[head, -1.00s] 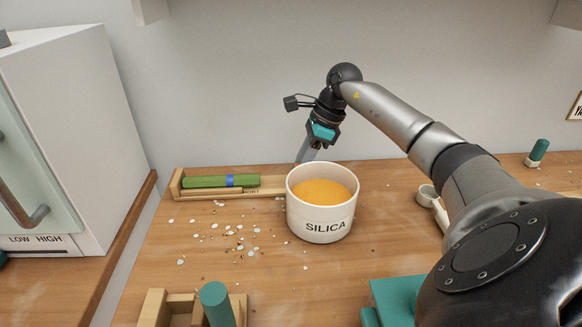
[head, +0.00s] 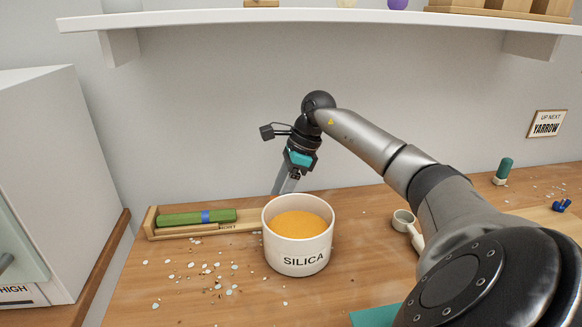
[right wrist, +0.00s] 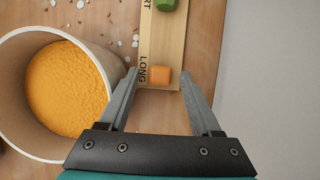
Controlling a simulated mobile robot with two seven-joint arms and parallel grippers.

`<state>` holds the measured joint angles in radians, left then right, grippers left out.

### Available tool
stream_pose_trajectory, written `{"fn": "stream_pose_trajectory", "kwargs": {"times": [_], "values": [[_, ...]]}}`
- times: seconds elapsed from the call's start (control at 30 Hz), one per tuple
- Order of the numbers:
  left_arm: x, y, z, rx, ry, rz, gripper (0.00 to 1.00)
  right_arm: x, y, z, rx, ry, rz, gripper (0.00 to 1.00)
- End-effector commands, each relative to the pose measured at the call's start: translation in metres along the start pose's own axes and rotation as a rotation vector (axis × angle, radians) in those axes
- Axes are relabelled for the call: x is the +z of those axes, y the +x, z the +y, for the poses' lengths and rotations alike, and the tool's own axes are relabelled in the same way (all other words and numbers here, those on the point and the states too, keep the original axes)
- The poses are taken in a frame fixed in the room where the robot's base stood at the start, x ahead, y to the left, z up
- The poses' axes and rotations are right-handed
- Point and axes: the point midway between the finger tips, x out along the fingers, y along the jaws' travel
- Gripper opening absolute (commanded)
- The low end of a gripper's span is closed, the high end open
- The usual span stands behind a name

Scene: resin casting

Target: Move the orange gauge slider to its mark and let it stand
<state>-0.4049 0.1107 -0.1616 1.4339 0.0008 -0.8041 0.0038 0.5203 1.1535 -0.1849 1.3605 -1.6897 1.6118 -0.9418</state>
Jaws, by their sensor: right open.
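The orange gauge slider (right wrist: 160,75) sits on the wooden gauge board (right wrist: 165,48), beside the printed word LONG, in the right wrist view. In the head view the slider is hidden behind the white SILICA tub (head: 297,258); part of the board (head: 240,227) shows left of it. My right gripper (right wrist: 159,73) is open, one finger on each side of the slider, with visible gaps between. In the head view this gripper (head: 285,189) points down behind the tub. The slider's mark cannot be made out beyond the label. My left gripper is not in view.
The tub, filled with orange grains (right wrist: 68,88), stands close beside the fingers. White chips litter the bench. The wall is close behind. A white scoop (head: 405,220) lies at right.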

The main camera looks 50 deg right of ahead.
Motion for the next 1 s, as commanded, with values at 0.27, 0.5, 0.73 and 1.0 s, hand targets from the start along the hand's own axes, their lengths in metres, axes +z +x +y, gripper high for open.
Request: {"fn": "stream_pose_trajectory", "kwargs": {"times": [0.27, 0.5, 0.73, 1.0], "values": [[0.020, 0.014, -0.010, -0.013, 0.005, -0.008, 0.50, 0.001, -0.043, -0.001, -0.004, 0.000, 0.001, 0.65], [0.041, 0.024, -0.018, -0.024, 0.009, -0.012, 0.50, 0.001, -0.076, -0.001, -0.003, 0.001, 0.000, 0.65], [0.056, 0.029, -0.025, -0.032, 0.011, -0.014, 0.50, 0.000, -0.099, 0.000, -0.001, 0.001, 0.000, 0.65], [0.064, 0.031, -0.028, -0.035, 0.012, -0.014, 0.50, -0.001, -0.108, 0.000, -0.001, 0.001, 0.001, 0.65]]}}
